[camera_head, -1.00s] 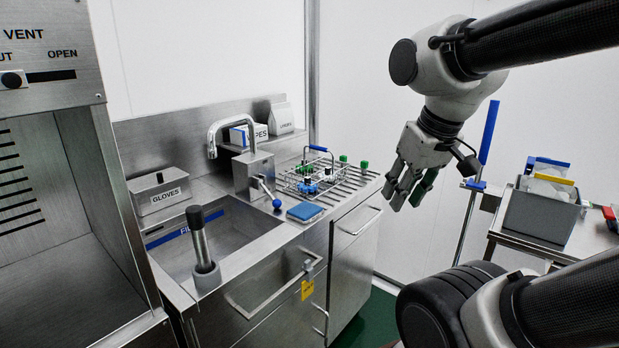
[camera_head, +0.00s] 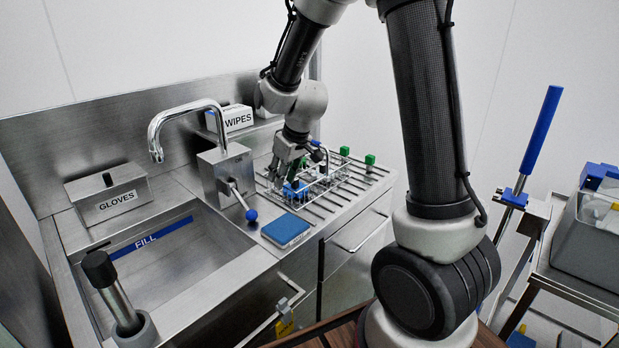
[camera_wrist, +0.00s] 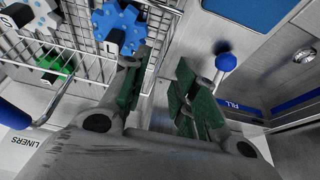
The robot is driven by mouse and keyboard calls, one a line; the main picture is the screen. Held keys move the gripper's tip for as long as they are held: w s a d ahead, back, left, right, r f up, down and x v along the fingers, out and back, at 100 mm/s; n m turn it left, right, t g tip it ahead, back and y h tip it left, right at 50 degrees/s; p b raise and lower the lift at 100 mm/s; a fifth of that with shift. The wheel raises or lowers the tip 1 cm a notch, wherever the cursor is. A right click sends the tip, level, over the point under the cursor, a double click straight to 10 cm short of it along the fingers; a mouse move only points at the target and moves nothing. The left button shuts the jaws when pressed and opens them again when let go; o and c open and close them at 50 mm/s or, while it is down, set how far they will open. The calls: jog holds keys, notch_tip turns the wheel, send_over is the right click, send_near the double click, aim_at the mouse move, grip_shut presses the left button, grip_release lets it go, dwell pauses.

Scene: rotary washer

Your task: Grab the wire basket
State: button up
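The wire basket (camera_head: 328,180) stands on the slatted drainboard right of the sink. It holds blue and green knobbed pieces, and its blue handle (camera_head: 317,146) rises over it. My gripper (camera_head: 287,170) is low at the basket's left part and hides some of it. In the wrist view the basket's wire grid (camera_wrist: 78,22) fills the upper left, with a blue knobbed piece (camera_wrist: 118,27) and a green one (camera_wrist: 55,66) inside. My gripper also shows there (camera_wrist: 158,75), its green-padded fingers apart beside the basket's edge. I cannot tell whether the wire wall lies between them.
A blue sponge-like pad (camera_head: 286,231) lies in front of the basket. The tap (camera_head: 185,112) and its blue-tipped lever (camera_head: 251,215) stand to the left, by the sink. A wipes box (camera_head: 236,120) stands behind. A green-topped piece (camera_head: 370,160) stands right of the basket.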

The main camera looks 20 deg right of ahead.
jog(key=x, duration=0.5)
jog(key=shift+r, duration=0.1)
jog(key=shift+c, duration=0.2)
grip_shut()
